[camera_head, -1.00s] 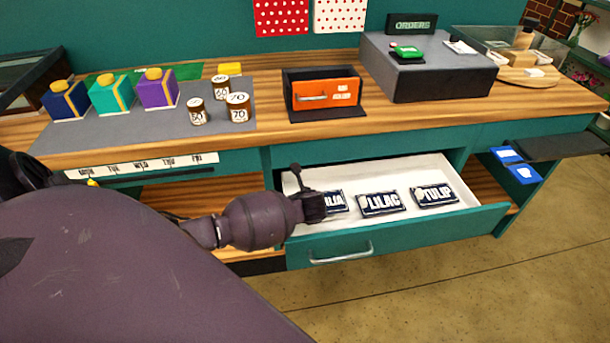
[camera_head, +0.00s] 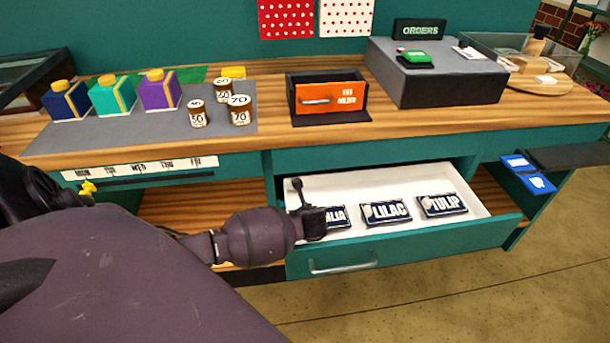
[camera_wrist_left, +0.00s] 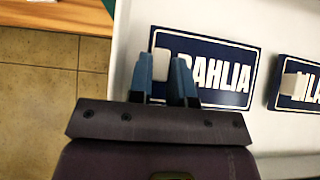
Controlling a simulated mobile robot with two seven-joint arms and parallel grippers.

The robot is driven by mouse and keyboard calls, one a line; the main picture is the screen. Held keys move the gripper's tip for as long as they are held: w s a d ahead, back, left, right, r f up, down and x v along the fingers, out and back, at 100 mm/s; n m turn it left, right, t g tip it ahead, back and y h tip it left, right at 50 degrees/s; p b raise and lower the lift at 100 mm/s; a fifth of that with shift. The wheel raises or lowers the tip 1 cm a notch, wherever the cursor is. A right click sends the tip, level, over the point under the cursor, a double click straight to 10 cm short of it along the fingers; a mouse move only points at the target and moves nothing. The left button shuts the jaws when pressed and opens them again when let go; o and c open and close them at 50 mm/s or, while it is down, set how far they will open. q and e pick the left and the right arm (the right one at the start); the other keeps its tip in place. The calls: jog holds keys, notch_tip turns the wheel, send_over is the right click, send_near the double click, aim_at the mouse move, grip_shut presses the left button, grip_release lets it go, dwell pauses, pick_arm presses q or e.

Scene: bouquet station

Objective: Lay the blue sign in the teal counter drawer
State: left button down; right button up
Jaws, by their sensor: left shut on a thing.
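The dark blue DAHLIA sign (camera_wrist_left: 215,72) is at the left end of the open teal counter drawer (camera_head: 420,243), low inside it. My left gripper (camera_wrist_left: 162,75) is shut on the sign's small white knob. In the head view, my left gripper (camera_head: 313,222) hides the left part of the sign (camera_head: 338,215). The sign appears flat at the white drawer floor; I cannot tell whether it touches. The LILAC sign (camera_head: 386,213) and TULIP sign (camera_head: 442,205), also dark blue, lie to its right in the drawer. My right gripper is not in view.
The wooden counter (camera_head: 385,121) above holds an orange-fronted box (camera_head: 330,99), several numbered jars (camera_head: 239,110), and a grey block (camera_head: 437,75). Bright blue cards (camera_head: 528,173) sit right of the drawer. The drawer's back and middle floor are clear.

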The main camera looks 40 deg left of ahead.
pick_arm(q)
jog(key=shift+f, duration=0.35)
jog(key=c, duration=1)
grip_release()
